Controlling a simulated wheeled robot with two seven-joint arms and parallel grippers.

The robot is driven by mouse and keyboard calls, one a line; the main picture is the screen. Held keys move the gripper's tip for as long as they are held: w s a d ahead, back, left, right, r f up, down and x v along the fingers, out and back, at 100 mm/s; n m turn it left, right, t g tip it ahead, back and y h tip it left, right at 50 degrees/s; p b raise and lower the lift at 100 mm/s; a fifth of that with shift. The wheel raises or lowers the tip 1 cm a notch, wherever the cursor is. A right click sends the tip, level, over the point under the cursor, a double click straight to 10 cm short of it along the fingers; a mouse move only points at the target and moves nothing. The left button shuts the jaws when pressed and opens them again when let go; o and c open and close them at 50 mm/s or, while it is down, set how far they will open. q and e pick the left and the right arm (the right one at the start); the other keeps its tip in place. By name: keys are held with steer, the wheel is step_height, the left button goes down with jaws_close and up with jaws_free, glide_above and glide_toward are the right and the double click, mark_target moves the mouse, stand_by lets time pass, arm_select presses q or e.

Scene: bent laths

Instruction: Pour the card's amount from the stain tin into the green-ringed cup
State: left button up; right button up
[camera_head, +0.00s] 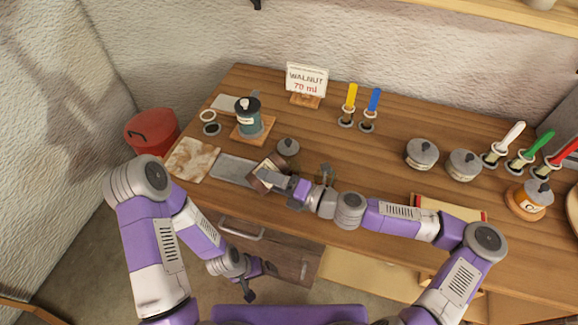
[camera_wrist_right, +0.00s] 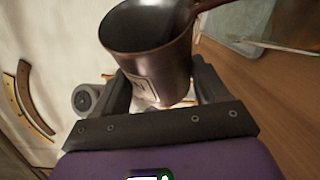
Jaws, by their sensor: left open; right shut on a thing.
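My right gripper (camera_head: 284,183) is shut on a dark brown tin with a pale label, which the right wrist view shows (camera_wrist_right: 148,52) between my fingers. The tin's mouth is open to that view, and something like a handle leaves its rim at the upper right. In the head view the tin (camera_head: 266,172) is tilted over the table's front left part. A card (camera_head: 306,80) reads WALNUT 70 ml. I cannot make out a green-ringed cup; a small dark see-through shape (camera_head: 326,172) stands right of the tin, partly hidden by my arm. My left gripper (camera_head: 248,292) is open and empty, low before the drawer.
A teal lidded can (camera_head: 247,116) stands on a wooden square. A grey tray (camera_head: 234,170), a stained cloth (camera_head: 193,159) and a grey knobbed lid (camera_head: 288,147) lie nearby. Several colored-handled brushes and grey-lidded pots (camera_head: 422,153) stand right.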

steer(key=shift+w+d+r+m+p, duration=0.2)
steer(key=shift+d+r+m+p, duration=0.15)
steer(key=shift+p, duration=0.2)
steer(key=shift+a+r+m+y+p, duration=0.1)
steer(key=shift+a+m+y+p, duration=0.05)
steer(key=shift+m+y+p, duration=0.15)
steer(key=shift+s, duration=0.1)
steer(key=shift+s+a+f+n+b, duration=0.25)
steer(key=shift+f+n+b, duration=0.35)
steer(key=shift+b, duration=0.45)
steer(key=n+p, duration=0.1)
steer(key=n+h+p, duration=0.1)
steer(key=shift+s+a+f+p, duration=0.1)
steer(key=shift+a+p, duration=0.15)
steer(key=shift+p, duration=0.05)
steer(key=shift+n+h+p, duration=0.25)
steer(key=shift+h+p, duration=0.05)
steer(key=p, duration=0.1)
steer(key=n+h+p, duration=0.1)
steer(key=p, duration=0.1)
steer(key=shift+d+r+n, duration=0.1)
steer(key=shift+r+n, duration=0.2)
steer(key=shift+r, duration=0.05)
steer(key=shift+f, duration=0.1)
